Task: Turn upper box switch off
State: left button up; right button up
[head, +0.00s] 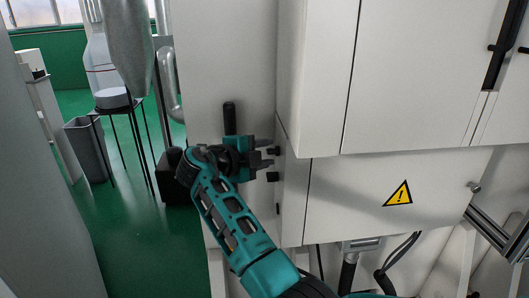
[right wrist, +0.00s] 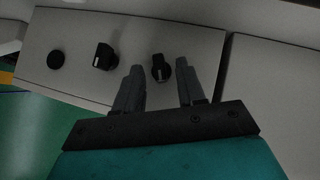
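The upper switch (head: 273,151) is a small black knob on the narrow left side of the lower white box (head: 340,200). In the right wrist view the upper switch (right wrist: 161,68) is a dark rotary knob with a pale mark near its lower end. My right gripper (head: 268,153) faces that side panel in the head view. In the right wrist view my right gripper (right wrist: 159,66) is open, its two fingertips on either side of the upper switch with visible gaps. Whether the fingertips reach past the knob's face, I cannot tell. My left gripper is out of view.
A second black knob (head: 272,176) and a round black button (head: 278,208) sit below on the same panel. A larger white cabinet (head: 420,70) overhangs the box. A grey bin (head: 87,148) and a black stand (head: 125,110) are on the green floor at left.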

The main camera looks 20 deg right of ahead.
jog(key=shift+c, duration=0.3)
grip_shut()
jog(key=shift+w+d+r+n+g+y, duration=0.15)
jog(key=shift+n+g+y, duration=0.3)
jog(key=shift+n+g, duration=0.25)
jog(key=shift+w+a+r+n+g+y, duration=0.1)
jog(key=shift+r+n+g+y, duration=0.1)
jog(key=shift+n+g+y, duration=0.45)
jog(key=shift+w+d+r+n+g+y, duration=0.15)
jog(key=shift+n+g+y, duration=0.25)
jog(key=shift+g, duration=0.45)
jog(key=shift+a, duration=0.1)
